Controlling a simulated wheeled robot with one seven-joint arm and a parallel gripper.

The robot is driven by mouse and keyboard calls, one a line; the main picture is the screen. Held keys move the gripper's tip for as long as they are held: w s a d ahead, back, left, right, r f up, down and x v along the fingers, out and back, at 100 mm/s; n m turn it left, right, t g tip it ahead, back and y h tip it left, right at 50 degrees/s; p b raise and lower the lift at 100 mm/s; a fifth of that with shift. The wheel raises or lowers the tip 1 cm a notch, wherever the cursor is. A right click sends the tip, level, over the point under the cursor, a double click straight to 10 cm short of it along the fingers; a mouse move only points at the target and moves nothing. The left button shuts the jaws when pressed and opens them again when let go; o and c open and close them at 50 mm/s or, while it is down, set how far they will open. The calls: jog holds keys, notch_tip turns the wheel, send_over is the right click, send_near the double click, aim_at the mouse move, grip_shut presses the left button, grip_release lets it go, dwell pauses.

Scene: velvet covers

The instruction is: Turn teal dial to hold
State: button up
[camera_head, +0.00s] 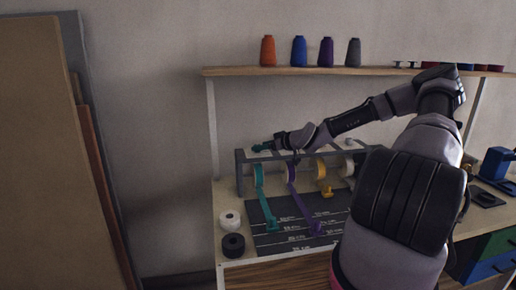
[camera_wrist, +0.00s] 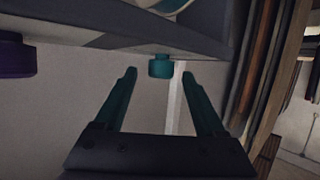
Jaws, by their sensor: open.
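I see no contact with the dial. In the head view my gripper (camera_head: 261,148) is at the left end of the ribbon rack (camera_head: 240,172), above the teal ribbon roll (camera_head: 258,176). I cannot make out the teal dial there, nor read any hold mark in either view.
A purple dial (camera_wrist: 15,55) is at the left in the wrist view. Purple (camera_head: 290,172) and yellow (camera_head: 321,168) ribbon rolls hang beside the teal one. White (camera_head: 230,219) and black (camera_head: 233,245) rolls stand on the bench. A shelf (camera_head: 350,71) with thread cones is above.

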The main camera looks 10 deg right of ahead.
jog(key=shift+x, duration=1.55)
grip_shut()
